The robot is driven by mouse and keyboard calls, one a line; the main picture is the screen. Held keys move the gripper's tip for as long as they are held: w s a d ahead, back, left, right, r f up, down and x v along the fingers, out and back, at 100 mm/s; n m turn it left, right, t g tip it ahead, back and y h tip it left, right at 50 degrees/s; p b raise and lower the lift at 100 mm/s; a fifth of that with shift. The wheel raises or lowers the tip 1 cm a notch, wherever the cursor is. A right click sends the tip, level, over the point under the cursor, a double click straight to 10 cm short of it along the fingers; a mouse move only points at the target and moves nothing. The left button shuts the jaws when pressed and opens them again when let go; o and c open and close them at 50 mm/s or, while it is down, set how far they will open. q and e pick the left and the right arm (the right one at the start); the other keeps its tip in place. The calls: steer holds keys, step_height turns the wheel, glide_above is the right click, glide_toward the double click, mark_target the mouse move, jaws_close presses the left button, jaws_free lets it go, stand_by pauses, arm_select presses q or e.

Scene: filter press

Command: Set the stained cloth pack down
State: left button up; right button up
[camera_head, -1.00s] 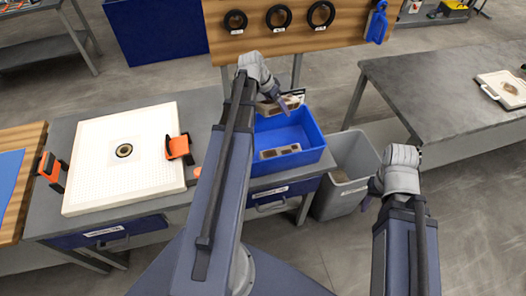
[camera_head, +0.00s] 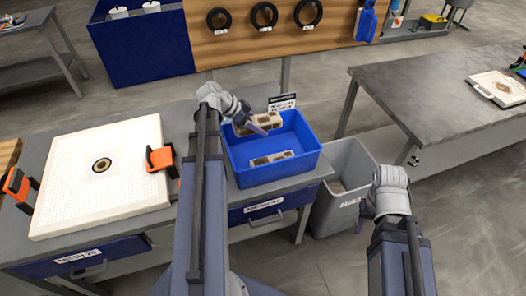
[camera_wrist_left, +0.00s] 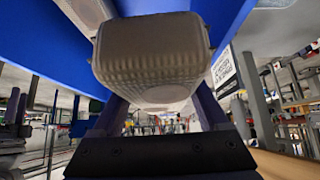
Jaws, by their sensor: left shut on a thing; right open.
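A beige cloth pack with brown stains (camera_head: 264,121) is held by my left gripper (camera_head: 252,124) over the back left part of the blue bin (camera_head: 312,157). The gripper is shut on the pack, which fills the upper middle of the left wrist view (camera_wrist_left: 150,60) between the two fingers. I cannot tell whether the pack touches the bin. A second stained pack (camera_head: 271,158) lies on the bin floor nearer the front, apart from the held one. My right gripper (camera_head: 366,210) is open and empty beside the grey waste bin, partly hidden by its wrist.
The grey waste bin (camera_head: 350,160) stands right of the bench. A white perforated plate (camera_head: 75,195) with orange clamps (camera_head: 160,158) lies on the bench at left. A small sign (camera_head: 282,102) stands behind the blue bin. A dark table (camera_head: 430,95) stands at right.

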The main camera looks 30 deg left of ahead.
arm_select(q)
step_height(320, 180, down, 6)
steer(key=b, duration=0.4)
steer(key=shift+r+b, duration=0.25)
steer(key=shift+b, duration=0.05)
steer(key=shift+f, duration=0.1)
step_height(320, 180, down, 4)
steer(key=b, duration=0.3)
steer(key=shift+r+b, duration=0.25)
steer(key=shift+b, duration=0.1)
steer(key=shift+f+b, duration=0.65)
steer(key=o, duration=1.5)
steer(key=shift+r, duration=0.15)
